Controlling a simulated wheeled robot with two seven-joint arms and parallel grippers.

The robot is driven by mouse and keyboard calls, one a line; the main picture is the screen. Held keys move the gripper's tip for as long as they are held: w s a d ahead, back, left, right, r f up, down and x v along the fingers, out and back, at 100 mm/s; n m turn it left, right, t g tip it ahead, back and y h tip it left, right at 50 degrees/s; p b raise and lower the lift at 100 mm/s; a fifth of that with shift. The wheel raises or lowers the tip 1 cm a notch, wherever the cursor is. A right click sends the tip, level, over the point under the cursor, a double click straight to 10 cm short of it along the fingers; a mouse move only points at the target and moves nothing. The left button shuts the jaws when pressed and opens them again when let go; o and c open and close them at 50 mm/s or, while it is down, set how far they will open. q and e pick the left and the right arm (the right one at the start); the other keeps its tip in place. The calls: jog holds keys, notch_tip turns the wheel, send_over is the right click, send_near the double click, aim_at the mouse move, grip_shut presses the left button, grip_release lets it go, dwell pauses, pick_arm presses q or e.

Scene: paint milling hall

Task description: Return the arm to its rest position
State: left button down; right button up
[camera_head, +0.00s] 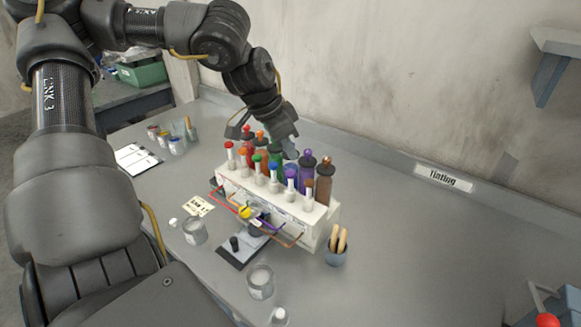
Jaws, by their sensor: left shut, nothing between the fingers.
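My left arm comes in from the left and arches over the grey bench (420,260). My left gripper (286,148) is over the back of the white rack (318,236), close above or behind the bottles there. It is shut and holds nothing that I can see. The rack holds several tubes with coloured caps in front and bottles behind, among them a purple bottle (306,174) and a brown bottle (324,186). The gripper hides part of the back row. I cannot tell whether the fingertips touch a bottle. My right gripper is not in view.
In front of the rack are a glass jar (195,232), another jar (261,282) and a small dark stand (243,247). A blue-grey cup (336,255) stands at its right. Paint pots and a clipboard (137,158) lie left. The bench's right side is largely clear.

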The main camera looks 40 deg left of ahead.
pick_arm(q)
jog(key=shift+r+p, duration=0.5)
jog(key=shift+r, duration=0.85)
